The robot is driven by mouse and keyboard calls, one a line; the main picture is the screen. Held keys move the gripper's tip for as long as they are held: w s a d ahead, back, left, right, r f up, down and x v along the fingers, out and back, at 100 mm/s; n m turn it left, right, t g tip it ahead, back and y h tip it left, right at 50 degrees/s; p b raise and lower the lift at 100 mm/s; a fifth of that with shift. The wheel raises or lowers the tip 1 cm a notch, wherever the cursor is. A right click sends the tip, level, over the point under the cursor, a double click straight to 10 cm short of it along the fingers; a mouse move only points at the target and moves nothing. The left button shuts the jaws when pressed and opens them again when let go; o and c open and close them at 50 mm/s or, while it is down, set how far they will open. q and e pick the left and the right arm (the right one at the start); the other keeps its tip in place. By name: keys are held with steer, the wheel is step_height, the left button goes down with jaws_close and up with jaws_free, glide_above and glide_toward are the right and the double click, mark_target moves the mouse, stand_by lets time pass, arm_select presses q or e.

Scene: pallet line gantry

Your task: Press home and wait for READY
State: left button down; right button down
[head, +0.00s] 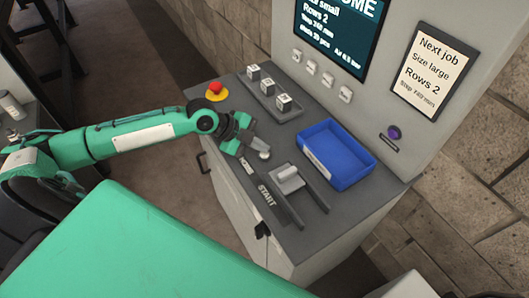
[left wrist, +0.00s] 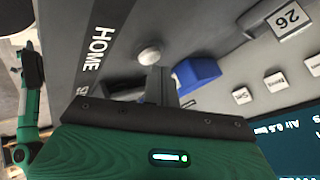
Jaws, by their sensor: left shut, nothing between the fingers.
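The HOME button (head: 264,155) is a pale round knob on the grey console top, beside the white HOME label (head: 248,167). My left gripper (head: 246,143) is shut and empty, just behind and left of the button. In the left wrist view the button (left wrist: 150,56) sits right past the shut fingertips (left wrist: 158,74); I cannot tell whether they touch. The screen (head: 338,35) shows a large word cut off to "OME", with "small", "Rows 2" and a step line under it. READY does not show in the visible part. My right gripper is not in view.
A grey sliding block (head: 289,180) between two rails stands by the START label (head: 267,195). A blue bin (head: 338,155), a tray of small cubes (head: 270,95) and a red stop button (head: 215,88) share the console. A job card (head: 427,72) hangs on the panel.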

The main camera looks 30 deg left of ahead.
mark_target(260, 153)
arm_select(q)
steer(key=shift+f, duration=0.45)
stand_by(0.6)
steer(key=shift+r+p, duration=0.55)
steer(key=shift+r, duration=0.3)
steer(key=shift+r, duration=0.15)
step_height(260, 153, up, 5)
steer(key=p, duration=0.4)
stand_by(0.5)
